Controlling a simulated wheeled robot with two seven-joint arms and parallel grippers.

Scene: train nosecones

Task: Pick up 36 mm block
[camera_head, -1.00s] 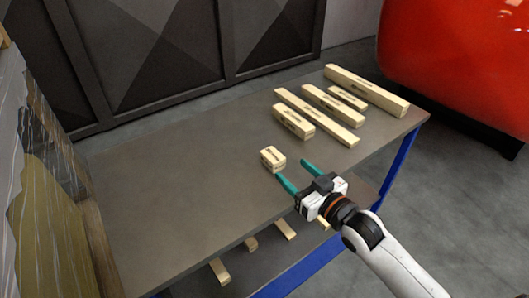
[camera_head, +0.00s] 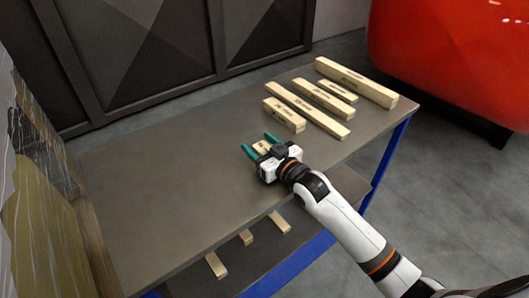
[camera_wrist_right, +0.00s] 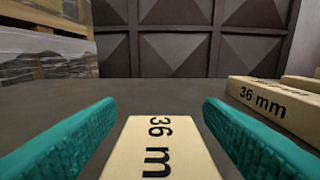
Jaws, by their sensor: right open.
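A short pale wooden block marked "36 m", the rest cut off (camera_wrist_right: 160,150), lies between the two teal fingers of my right gripper (camera_wrist_right: 160,130) in the right wrist view, with a gap at each side. In the head view the small block (camera_head: 262,147) shows between the fingers of the right gripper (camera_head: 259,144), partly hidden by it. The right gripper is open, low over the table. My left gripper is not seen.
Several longer wooden blocks lie at the table's far right, among them a thick block (camera_head: 284,115) and a long bar (camera_head: 355,82). The grey table (camera_head: 150,190) is clear to the left. More wood pieces (camera_head: 216,265) show on a lower shelf. A red tank (camera_head: 450,60) stands beyond.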

